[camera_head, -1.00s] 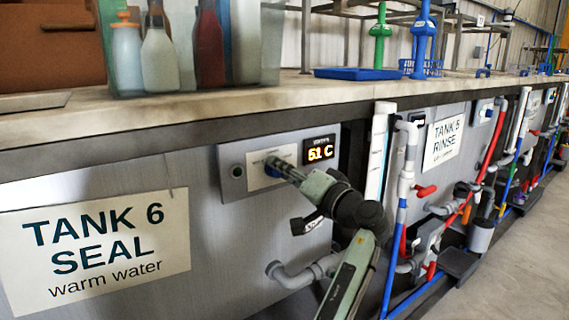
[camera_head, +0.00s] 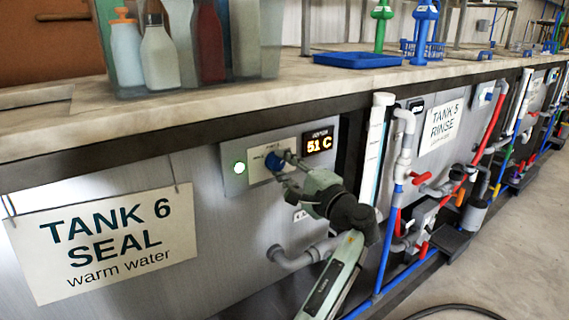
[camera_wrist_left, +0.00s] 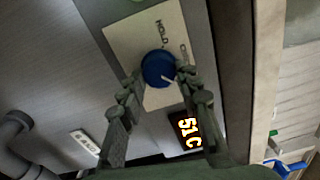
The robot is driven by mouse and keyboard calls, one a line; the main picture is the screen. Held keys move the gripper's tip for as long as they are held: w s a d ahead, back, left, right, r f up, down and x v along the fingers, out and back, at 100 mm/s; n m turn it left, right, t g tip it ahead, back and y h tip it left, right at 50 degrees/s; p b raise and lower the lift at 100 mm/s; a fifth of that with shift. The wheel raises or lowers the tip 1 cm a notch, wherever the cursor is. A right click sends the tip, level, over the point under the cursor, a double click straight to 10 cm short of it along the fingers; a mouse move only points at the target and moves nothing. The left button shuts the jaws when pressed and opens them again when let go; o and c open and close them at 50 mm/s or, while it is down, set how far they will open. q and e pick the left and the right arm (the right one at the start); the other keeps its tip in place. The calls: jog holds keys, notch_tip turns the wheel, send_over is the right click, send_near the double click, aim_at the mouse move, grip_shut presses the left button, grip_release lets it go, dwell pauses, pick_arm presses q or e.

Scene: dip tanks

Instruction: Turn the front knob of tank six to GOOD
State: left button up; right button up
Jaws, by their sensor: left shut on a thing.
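The tank six sign (camera_head: 105,240) reads "TANK 6 SEAL warm water". To its right is a grey control panel with a pale label plate (camera_head: 258,168) and a blue knob (camera_head: 273,161). My left gripper (camera_head: 284,160) is at the panel, shut on the knob. In the left wrist view, the blue knob (camera_wrist_left: 158,68) sits between the fingertips of my gripper (camera_wrist_left: 165,76). A white mark shows on the knob's lower right edge. "HOLD" is readable on the plate; the other lettering is partly hidden or too small. My right gripper is not in view.
The display (camera_head: 319,143) reads 51 C. A grey pipe (camera_head: 290,262) runs below the panel. Bottles in a clear bin (camera_head: 265,45) stand on the ledge above. Open floor (camera_head: 500,260) lies at right.

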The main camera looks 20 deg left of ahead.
pick_arm(q)
jog(key=shift+m, duration=0.7)
jog(key=o, duration=1.2)
jog(key=shift+c, duration=0.2)
jog(key=v, duration=0.7)
jog(key=shift+s+d, duration=0.2)
